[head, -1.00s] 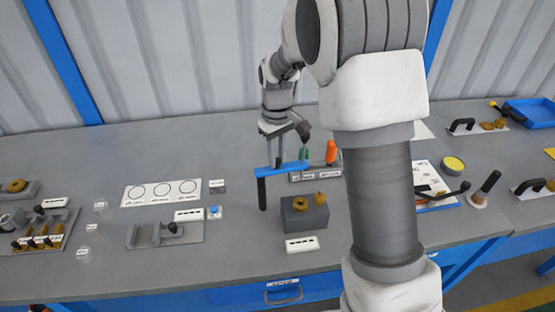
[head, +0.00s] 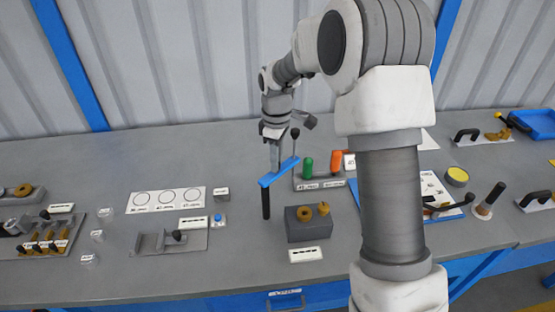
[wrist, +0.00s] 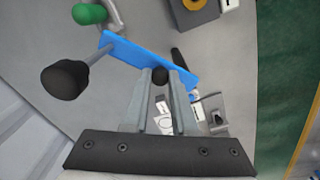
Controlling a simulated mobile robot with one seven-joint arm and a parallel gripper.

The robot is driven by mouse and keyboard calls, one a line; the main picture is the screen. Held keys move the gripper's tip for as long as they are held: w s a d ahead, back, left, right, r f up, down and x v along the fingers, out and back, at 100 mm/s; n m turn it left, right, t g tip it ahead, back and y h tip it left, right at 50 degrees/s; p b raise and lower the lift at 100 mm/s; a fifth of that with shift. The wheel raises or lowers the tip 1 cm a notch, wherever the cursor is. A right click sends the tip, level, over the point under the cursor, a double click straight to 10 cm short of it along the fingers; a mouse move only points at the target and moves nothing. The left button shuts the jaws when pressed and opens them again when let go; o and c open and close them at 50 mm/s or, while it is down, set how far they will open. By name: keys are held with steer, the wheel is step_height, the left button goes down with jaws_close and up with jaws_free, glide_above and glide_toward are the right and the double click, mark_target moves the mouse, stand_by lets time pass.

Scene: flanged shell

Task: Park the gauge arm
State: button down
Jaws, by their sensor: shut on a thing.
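The gauge arm (head: 279,172) is a blue bar, tilted up to the right in the head view. A black post (head: 266,205) stands under its left end, and a thin rod with a black ball knob (head: 295,133) rises at its right end. The wrist view shows the blue bar (wrist: 150,62) crossing just past my fingertips, with the ball knob (wrist: 65,80) at left. My gripper (head: 275,158) is over the bar's middle; in the wrist view its fingers (wrist: 160,78) are closed around a small dark peg at the bar. The exact contact is partly hidden.
Green (head: 308,167) and orange (head: 337,162) handles stand on a labelled base behind the bar's right end. A grey block (head: 307,233) with brass parts is close at right. A slotted fixture (head: 150,243) and circle card (head: 140,208) lie left.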

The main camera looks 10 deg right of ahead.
steer(key=shift+r, duration=0.1)
steer(key=c, duration=0.7)
jaws_free()
step_height(320, 180, up, 17)
steer(key=shift+r, duration=0.2)
